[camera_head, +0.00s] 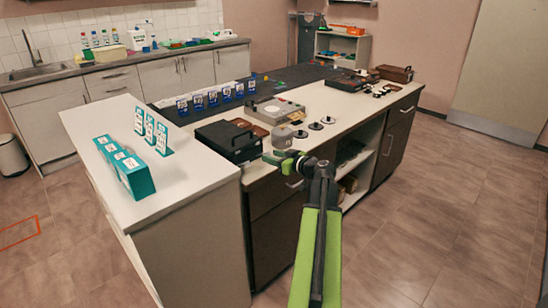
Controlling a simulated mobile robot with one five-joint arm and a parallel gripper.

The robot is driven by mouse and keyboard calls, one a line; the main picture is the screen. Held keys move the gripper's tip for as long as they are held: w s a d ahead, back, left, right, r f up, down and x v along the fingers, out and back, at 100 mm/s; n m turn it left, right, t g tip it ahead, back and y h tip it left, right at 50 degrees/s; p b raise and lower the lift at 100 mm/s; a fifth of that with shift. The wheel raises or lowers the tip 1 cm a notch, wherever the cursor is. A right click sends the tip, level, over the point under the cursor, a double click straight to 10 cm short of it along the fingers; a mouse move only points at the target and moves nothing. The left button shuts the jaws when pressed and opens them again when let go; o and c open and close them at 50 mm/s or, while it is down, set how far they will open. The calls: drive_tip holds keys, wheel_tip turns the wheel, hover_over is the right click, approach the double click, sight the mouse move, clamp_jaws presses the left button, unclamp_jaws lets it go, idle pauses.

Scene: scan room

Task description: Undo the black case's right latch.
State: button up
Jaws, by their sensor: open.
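The black case (226,143) lies on the near part of the island counter, next to the white end section. Its lid looks closed, and a dark handle shape shows on it. Its latches are too small to make out, so I cannot tell the right latch's state. My gripper (270,157) is open, just to the right of the case's near right corner, at about counter height. I cannot tell whether it touches the case. My green arm reaches up to it from the bottom of the view.
A grey rounded object (282,138) stands close behind my gripper. Several black discs (315,126) and a grey device (273,110) lie farther back. Teal boxes (124,167) stand on the white end section (165,205). Open floor lies to the right.

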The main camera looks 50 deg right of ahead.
drive_tip(key=p+v, duration=0.3)
drive_tip(key=v, duration=1.4)
drive_tip(key=shift+s, duration=0.2)
